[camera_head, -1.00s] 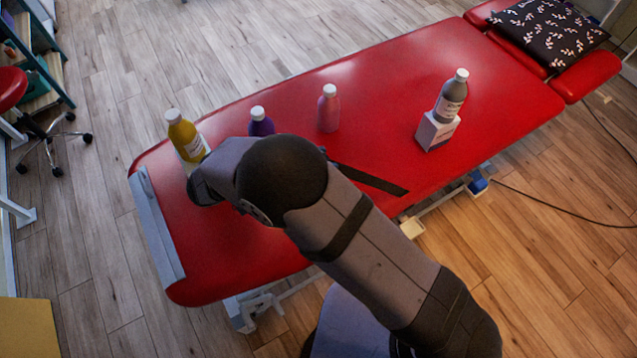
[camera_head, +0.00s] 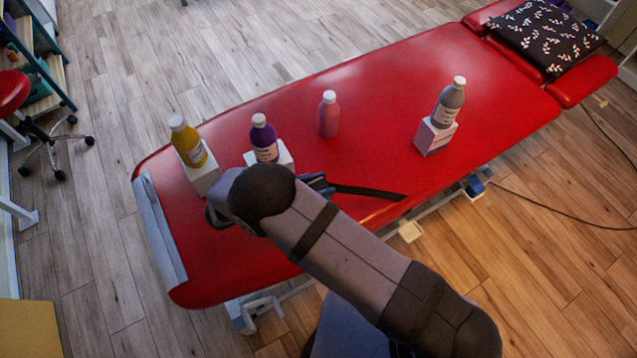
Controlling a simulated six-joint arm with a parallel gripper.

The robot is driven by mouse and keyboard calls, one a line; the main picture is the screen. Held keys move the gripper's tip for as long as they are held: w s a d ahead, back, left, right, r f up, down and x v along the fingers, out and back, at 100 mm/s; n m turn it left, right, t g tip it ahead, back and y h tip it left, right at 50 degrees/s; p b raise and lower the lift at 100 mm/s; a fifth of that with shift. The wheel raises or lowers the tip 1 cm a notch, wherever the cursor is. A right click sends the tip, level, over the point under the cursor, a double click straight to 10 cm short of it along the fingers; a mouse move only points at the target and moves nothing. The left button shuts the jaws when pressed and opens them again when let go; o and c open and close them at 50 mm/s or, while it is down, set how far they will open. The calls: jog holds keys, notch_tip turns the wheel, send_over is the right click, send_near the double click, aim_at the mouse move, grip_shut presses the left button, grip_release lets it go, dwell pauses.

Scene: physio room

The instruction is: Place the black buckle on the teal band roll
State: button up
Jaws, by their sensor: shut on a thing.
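A black strap (camera_head: 368,192) lies across the red table near its front edge. Its left end runs up to my gripper (camera_head: 320,183), of which only a small blue-grey part shows past my dark wrist. My gripper is shut on the strap's buckle end; the buckle itself is too small and covered to make out. I cannot make out the teal band roll; my arm covers part of the table.
On the red table (camera_head: 380,95) stand a yellow bottle (camera_head: 187,143), a purple bottle (camera_head: 263,139) and a grey bottle (camera_head: 449,104), each on a white box. A pink bottle (camera_head: 328,117) stands farther back. A patterned pillow (camera_head: 545,38) lies at the far right.

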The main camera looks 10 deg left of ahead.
jog(key=shift+f, duration=0.3)
jog(key=o, duration=1.1)
jog(key=shift+r, duration=0.25)
jog(key=shift+s+a+f+b, duration=0.1)
jog(key=shift+s+a+b, duration=0.1)
jog(key=shift+a+b, duration=0.1)
jog(key=b+v, duration=0.4)
jog(key=v, duration=0.7)
jog(key=shift+s+b, duration=0.2)
jog(key=shift+b, duration=0.1)
jog(key=shift+w, duration=0.1)
